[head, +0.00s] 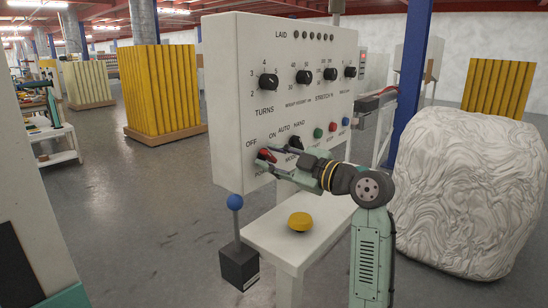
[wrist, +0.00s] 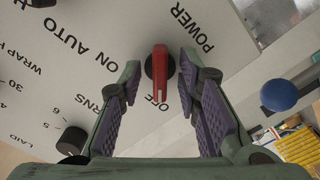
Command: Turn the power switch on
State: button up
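The power switch (head: 267,155) is a red handle on a dark round base, low on the left of the white control panel (head: 228,100). In the wrist view the red handle (wrist: 159,82) lies between my two fingers, its lower end beside the OFF lettering. The POWER label is at its upper right and ON is off to the left. My gripper (wrist: 160,66) is open, its purple-padded fingers on either side of the handle, with visible gaps. In the head view my gripper (head: 272,162) is at the panel face and partly covers the switch and labels.
A black mode knob (head: 295,143) is close right of the switch, with green (head: 318,132) and red (head: 332,126) buttons beyond. A blue-ball lever (head: 235,202) stands at lower left.

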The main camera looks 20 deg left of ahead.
jog(key=shift+c, duration=0.2)
grip_shut()
dwell(0.5)
jog(key=m, duration=0.6)
jog(key=shift+m+p, duration=0.3)
jog(key=shift+p, duration=0.1)
jog(key=m+p, duration=0.2)
jog(key=m, duration=0.4)
jog(key=shift+r+p, duration=0.15)
jog(key=shift+p, duration=0.2)
jog(key=m+p, duration=0.2)
jog(key=m, duration=0.3)
jog(key=shift+p, duration=0.35)
jog(key=shift+m, duration=0.3)
jog(key=shift+o, duration=0.2)
grip_release()
